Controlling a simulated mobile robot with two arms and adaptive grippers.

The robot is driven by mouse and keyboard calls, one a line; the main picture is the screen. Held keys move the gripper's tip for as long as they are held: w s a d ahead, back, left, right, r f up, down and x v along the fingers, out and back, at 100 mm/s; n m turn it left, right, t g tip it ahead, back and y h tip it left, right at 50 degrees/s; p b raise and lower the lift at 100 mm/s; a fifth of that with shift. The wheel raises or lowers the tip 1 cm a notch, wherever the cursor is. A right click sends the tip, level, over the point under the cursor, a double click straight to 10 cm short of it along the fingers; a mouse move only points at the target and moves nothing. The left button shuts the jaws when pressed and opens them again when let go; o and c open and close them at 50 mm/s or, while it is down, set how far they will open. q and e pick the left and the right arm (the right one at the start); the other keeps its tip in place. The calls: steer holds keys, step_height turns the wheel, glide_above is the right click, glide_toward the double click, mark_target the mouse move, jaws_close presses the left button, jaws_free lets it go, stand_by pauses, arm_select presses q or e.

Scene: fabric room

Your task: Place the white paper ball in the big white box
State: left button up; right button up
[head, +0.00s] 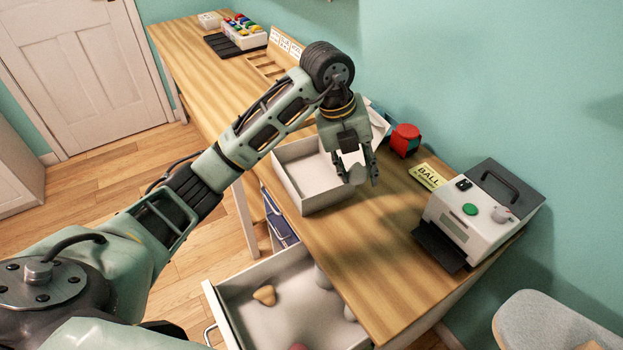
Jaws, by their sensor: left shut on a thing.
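The big white box (297,181) stands open on the wooden table, in the middle of the head view. My left gripper (357,174) points down at the right side of the box. It is shut on the white paper ball (356,175), a small pale lump low between its fingers. The ball shows in front of the box's right end; I cannot tell whether it is over the inside or just beyond the wall. The gripper and arm hide the back right part of the box. My right gripper is not in view.
A red tape measure (405,139), a yellow BALL card (427,176) and a white-and-grey machine (469,222) stand to the right. An open drawer (240,310) with a few small items juts out below. Bare tabletop (345,240) lies in front of the box.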

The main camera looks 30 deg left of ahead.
arm_select(q)
steer(key=a+n+t+y, duration=0.1)
steer(key=a+n, duration=0.1)
steer(key=n, duration=0.3)
steer(key=n+p, duration=0.1)
steer(key=p, duration=0.1)
glide_above(313, 179)
steer(key=s, duration=0.1)
steer(key=f, duration=0.7)
steer(key=shift+a+f, duration=0.3)
steer(key=shift+f, duration=0.1)
step_height(313, 179, down, 4)
steer(key=shift+s+r+p, duration=0.1)
steer(key=shift+p, duration=0.5)
steer(key=shift+f, duration=0.25)
steer(key=o, duration=0.7)
